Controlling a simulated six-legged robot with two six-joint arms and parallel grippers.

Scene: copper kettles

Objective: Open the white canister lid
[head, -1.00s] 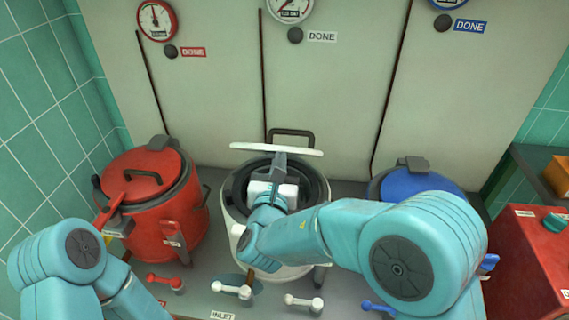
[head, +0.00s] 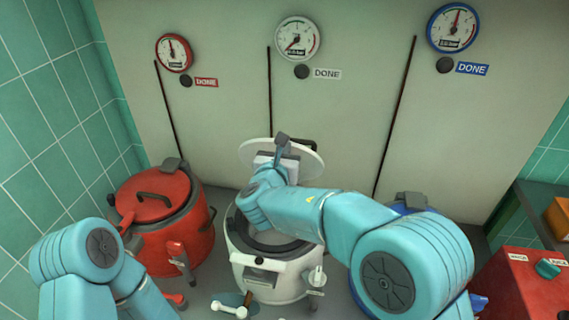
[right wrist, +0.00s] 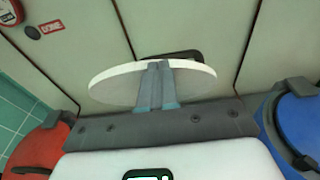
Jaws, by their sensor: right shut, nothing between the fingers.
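The white canister (head: 265,268) stands in the middle, its dark-rimmed mouth partly uncovered. Its round white lid (head: 312,163) is swung up at the back, underside facing me, with a dark handle behind it. My right gripper (head: 281,142) is in front of the raised lid, and its forearm crosses over the canister. In the right wrist view the two fingers (right wrist: 158,85) are together with nothing between them, overlapping the lid's underside (right wrist: 115,85). Whether they touch it I cannot tell. My left arm shows at lower left, but its gripper is out of view.
A red canister (head: 160,238) with its lid closed stands left. A blue canister (right wrist: 292,125) stands right, mostly hidden by my arm in the head view. Gauges (head: 297,39) hang on the back panel. A small white lever (head: 230,309) is in front. A red box (head: 515,285) is at right.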

